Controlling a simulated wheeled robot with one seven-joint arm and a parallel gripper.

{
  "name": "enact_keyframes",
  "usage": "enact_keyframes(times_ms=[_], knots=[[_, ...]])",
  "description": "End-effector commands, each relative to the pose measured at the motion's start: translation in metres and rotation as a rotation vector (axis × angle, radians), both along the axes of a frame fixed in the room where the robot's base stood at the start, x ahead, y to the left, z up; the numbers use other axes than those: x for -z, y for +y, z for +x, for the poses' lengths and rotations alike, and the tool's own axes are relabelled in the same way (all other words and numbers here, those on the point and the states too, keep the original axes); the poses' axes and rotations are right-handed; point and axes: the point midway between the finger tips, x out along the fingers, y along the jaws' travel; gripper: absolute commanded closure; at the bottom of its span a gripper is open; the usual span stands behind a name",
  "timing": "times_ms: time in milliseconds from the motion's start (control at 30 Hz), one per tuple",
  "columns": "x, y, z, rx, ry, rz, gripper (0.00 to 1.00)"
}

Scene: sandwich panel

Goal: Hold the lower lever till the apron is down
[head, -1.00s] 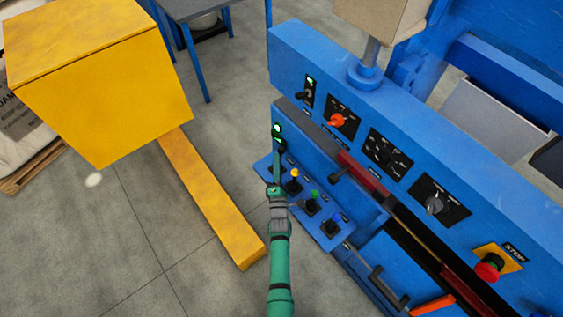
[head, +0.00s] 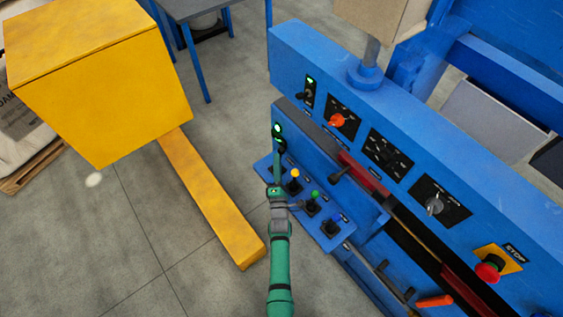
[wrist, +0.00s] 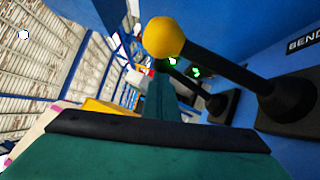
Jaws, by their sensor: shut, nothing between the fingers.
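A row of short levers stands on a blue shelf (head: 326,243) on the front of the blue machine. They include a yellow-knobbed lever (head: 295,174), a green-knobbed lever (head: 314,196) and a blue-knobbed lever (head: 335,218). Their labels are too small to read in the head view. My gripper (head: 278,158) is shut and empty at the left end of the row. In the wrist view the yellow knob (wrist: 164,37) is close, in front of my gripper's tip (wrist: 164,82). Another black lever is partly hidden behind the fingers. I cannot tell whether they touch it.
The upper panel has an orange selector knob (head: 337,120), a grey knob (head: 434,205) and a red stop button (head: 488,269). A dark red bar (head: 365,174) and an orange handle (head: 434,301) lie lower down.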

Motion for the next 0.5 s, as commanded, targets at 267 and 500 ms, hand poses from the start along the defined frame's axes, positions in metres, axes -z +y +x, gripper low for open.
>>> enact_keyframes(times_ms=[267,500], knots=[[0.007,0.012,-0.014,0.006,0.002,0.001,1.00],[0.016,0.014,-0.059,0.008,0.002,-0.002,1.00]])
